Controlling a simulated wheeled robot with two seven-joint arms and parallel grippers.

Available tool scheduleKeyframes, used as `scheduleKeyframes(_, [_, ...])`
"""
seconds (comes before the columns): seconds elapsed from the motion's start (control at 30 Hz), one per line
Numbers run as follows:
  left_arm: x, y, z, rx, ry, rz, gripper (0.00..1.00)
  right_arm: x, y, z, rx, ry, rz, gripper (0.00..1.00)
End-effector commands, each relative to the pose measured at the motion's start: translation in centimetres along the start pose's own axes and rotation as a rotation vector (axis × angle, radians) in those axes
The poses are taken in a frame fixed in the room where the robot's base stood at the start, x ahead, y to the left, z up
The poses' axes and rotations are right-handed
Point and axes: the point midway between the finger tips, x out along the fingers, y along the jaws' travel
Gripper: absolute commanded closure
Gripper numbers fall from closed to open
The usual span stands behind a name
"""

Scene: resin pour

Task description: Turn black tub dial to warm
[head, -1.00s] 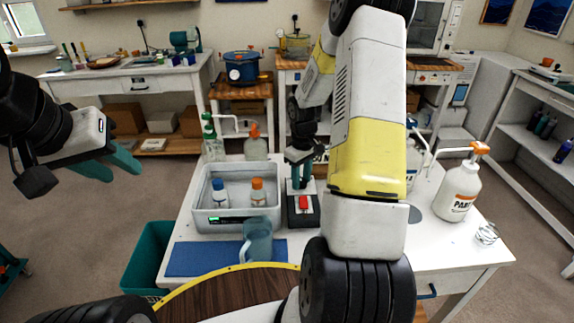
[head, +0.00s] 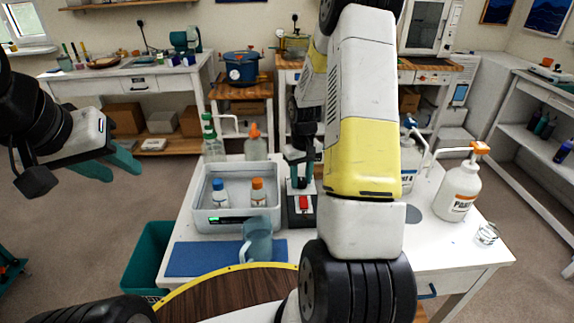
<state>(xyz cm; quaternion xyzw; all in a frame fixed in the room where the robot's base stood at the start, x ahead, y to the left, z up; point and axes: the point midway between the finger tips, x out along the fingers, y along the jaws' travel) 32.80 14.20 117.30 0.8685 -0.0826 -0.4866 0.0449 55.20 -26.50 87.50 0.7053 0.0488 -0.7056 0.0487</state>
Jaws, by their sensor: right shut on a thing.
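The grey tub (head: 237,225) stands on the white table with a dark front panel and a small lit green display. A blue-capped bottle (head: 219,194) and an orange-capped bottle (head: 258,192) stand in it. A black control box (head: 302,219) with a red switch sits against the tub's right side. My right gripper (head: 299,181) points down over the back of this box, its teal fingers shut on the dial, which the fingers hide; its setting cannot be read. My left gripper (head: 120,164) is open and empty, in the air left of the table.
A blue-grey pitcher (head: 257,241) stands on a blue mat (head: 195,259) in front of the tub. Pump bottles stand behind the tub; a white pump bottle (head: 456,196) stands at the right. A teal bin (head: 150,262) is left of the table. My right arm hides part of the table.

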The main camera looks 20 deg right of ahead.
Motion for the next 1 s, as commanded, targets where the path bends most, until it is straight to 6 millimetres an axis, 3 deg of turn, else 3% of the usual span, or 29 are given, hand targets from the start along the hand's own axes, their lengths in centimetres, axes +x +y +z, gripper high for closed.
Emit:
scheduleKeyframes(0.07, [0.0,0.0,0.0,0.0,0.0,0.0,0.64,-0.1,0.0,-0.1,-0.001,0.002,0.0,1.0])
scheduleKeyframes(0.1, [0.0,0.0,0.0,0.0,0.0,0.0,0.64,-0.1,0.0,-0.1,-0.001,0.002,0.001,0.6])
scheduleKeyframes(0.2, [0.0,0.0,0.0,0.0,0.0,0.0,0.64,-0.1,0.0,-0.1,-0.001,0.002,0.0,0.43])
scheduleKeyframes(0.57, [0.0,0.0,0.0,0.0,0.0,0.0,0.64,-0.5,0.0,-0.1,-0.001,0.002,0.001,0.43])
scheduleKeyframes(1.0, [0.0,0.0,0.0,0.0,0.0,0.0,0.64,-7.0,0.0,-0.1,-0.001,0.003,0.001,0.43])
